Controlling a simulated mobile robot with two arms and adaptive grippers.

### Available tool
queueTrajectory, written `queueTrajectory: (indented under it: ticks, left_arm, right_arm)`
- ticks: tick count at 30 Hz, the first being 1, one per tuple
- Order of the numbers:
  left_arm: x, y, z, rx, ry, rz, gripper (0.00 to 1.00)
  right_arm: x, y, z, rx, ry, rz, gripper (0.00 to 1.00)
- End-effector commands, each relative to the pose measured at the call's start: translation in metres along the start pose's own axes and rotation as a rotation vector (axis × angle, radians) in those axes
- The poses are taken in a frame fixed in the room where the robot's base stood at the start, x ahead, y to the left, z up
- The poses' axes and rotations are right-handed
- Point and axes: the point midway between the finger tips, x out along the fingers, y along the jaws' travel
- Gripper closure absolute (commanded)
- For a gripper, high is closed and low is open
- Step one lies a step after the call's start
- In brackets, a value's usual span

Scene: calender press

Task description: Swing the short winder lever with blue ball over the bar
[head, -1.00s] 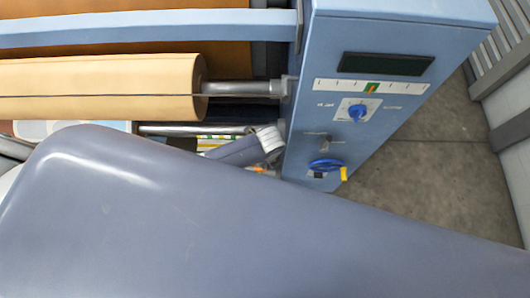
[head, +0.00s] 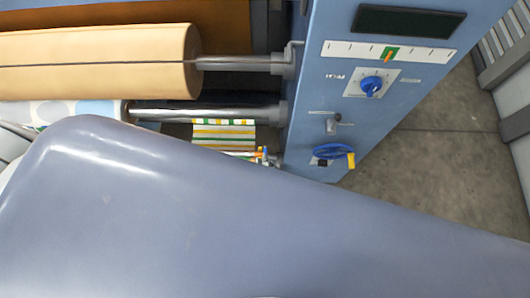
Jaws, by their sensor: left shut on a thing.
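A small cluster of parts (head: 262,156) shows just above the edge of my large grey-blue body part, beside the blue side frame of the press (head: 305,105). My left gripper is mostly hidden there, and its fingers cannot be told apart. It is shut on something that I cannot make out. I cannot clearly see the short winder lever, its blue ball or the bar it swings over. My right gripper is not in view.
A tan roll (head: 110,62) and a thinner metal roller (head: 205,113) run into the side frame. On its panel are a blue knob (head: 371,86), a small grey lever (head: 331,124) and a blue handwheel (head: 333,151) with a yellow handle. Concrete floor (head: 430,165) is clear at right.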

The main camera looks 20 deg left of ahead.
Motion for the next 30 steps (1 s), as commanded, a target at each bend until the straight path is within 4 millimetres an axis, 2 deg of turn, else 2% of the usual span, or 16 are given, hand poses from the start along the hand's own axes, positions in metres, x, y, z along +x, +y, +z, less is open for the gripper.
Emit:
queueTrajectory:
  ticks: [1,3,12,19,30]
  left_arm:
    - [0.005,0.01,-0.013,-0.001,-0.026,-0.02,1.0]
    - [0.005,0.012,-0.015,-0.003,-0.067,-0.053,1.0]
    - [0.007,0.018,-0.023,-0.012,-0.206,-0.164,1.0]
    - [0.007,0.019,-0.024,-0.015,-0.261,-0.208,1.0]
    - [0.007,0.018,-0.023,-0.016,-0.281,-0.222,1.0]
  right_arm:
    - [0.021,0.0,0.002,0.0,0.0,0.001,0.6]
    - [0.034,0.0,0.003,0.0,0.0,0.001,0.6]
    - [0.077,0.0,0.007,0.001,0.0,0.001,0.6]
    - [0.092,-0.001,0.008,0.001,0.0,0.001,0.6]
    - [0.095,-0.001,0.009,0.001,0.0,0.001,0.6]
